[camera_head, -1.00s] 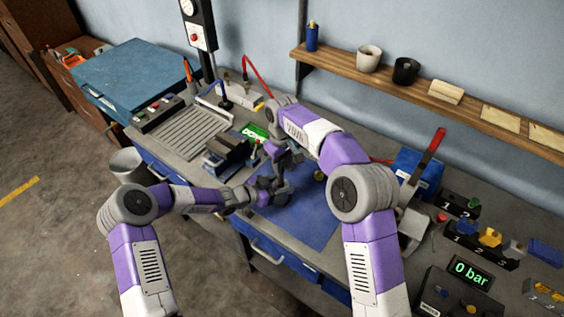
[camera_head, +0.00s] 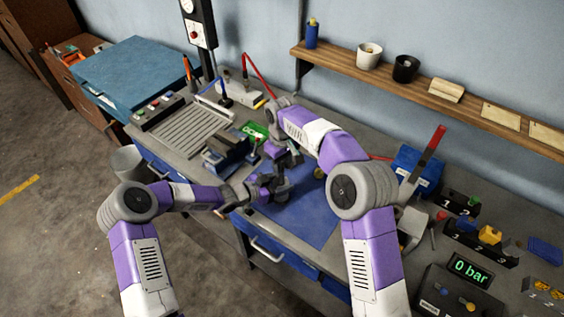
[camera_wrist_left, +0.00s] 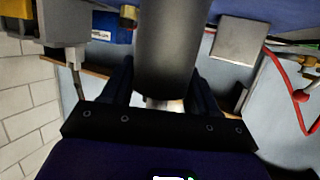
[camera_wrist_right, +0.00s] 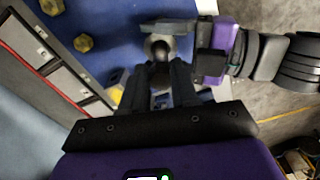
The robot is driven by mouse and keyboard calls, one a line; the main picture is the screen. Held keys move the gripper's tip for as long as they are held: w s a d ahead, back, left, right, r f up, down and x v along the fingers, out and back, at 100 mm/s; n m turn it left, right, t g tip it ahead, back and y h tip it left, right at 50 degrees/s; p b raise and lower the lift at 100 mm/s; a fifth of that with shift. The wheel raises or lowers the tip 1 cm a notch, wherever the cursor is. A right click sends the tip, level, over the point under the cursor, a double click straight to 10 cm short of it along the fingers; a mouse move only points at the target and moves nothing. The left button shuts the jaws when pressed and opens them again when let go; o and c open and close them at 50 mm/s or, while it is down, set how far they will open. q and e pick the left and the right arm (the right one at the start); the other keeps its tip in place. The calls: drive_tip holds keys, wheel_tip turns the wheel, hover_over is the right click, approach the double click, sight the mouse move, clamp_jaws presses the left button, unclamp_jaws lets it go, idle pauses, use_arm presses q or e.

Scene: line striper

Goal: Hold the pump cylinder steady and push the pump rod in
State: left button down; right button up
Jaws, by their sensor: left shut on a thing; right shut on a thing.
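The pump cylinder (camera_wrist_left: 168,45) is a dark grey tube that fills the upper middle of the left wrist view. My left gripper (camera_head: 276,187) is shut on it above the blue mat. My right gripper (camera_head: 287,157) is just behind the left one in the head view. It is shut on a small part between its fingers (camera_wrist_right: 160,72), which I take to be the pump rod. A rounded grey end (camera_wrist_right: 159,48) shows just beyond those fingertips. The grippers hide most of the pump in the head view, so how far in the rod sits cannot be told.
The blue mat (camera_head: 320,222) lies under the grippers. A vise-like blue block (camera_head: 228,150) stands to their left. A red-handled lever (camera_head: 428,155) and a display reading 0 bar (camera_head: 470,270) are at right. A shelf (camera_head: 420,92) runs along the wall.

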drive_tip(key=shift+f, duration=0.95)
idle(0.4)
drive_tip(key=o, duration=1.1)
drive_tip(key=shift+c, duration=0.2)
drive_tip(key=shift+o, duration=0.4)
drive_tip(key=shift+f, duration=0.1)
drive_tip(key=shift+o, duration=1.2)
drive_tip(key=shift+r, duration=3.55)
use_arm(q)
drive_tip(key=shift+c, duration=1)
unclamp_jaws()
